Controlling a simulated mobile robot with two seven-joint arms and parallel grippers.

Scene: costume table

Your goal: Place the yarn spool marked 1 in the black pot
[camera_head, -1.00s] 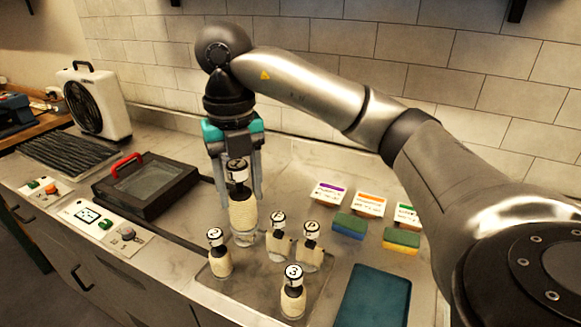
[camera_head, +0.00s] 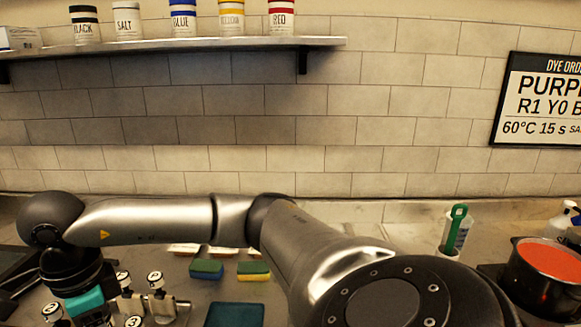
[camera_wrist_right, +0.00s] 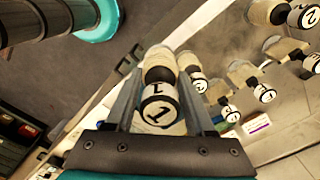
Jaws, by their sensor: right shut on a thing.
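The yarn spool marked 1 (camera_wrist_right: 160,108) is between the fingers of my right gripper (camera_wrist_right: 164,80), which is shut on it; the black-and-white numbered top faces the wrist camera. In the head view my right arm reaches across to the lower left, where only the teal gripper body (camera_head: 86,304) shows; its fingers and the spool are below the picture edge. The black pot (camera_head: 540,293) stands at the far right of the head view, with red liquid inside. It is far to the right of the gripper. My left gripper is not in view.
Other numbered spools (camera_head: 155,283) stand near the gripper and also show in the right wrist view (camera_wrist_right: 303,16). Sponges (camera_head: 254,271) and a teal tray (camera_head: 236,315) lie on the counter. A green-handled tool (camera_head: 457,222) stands upright left of the pot.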

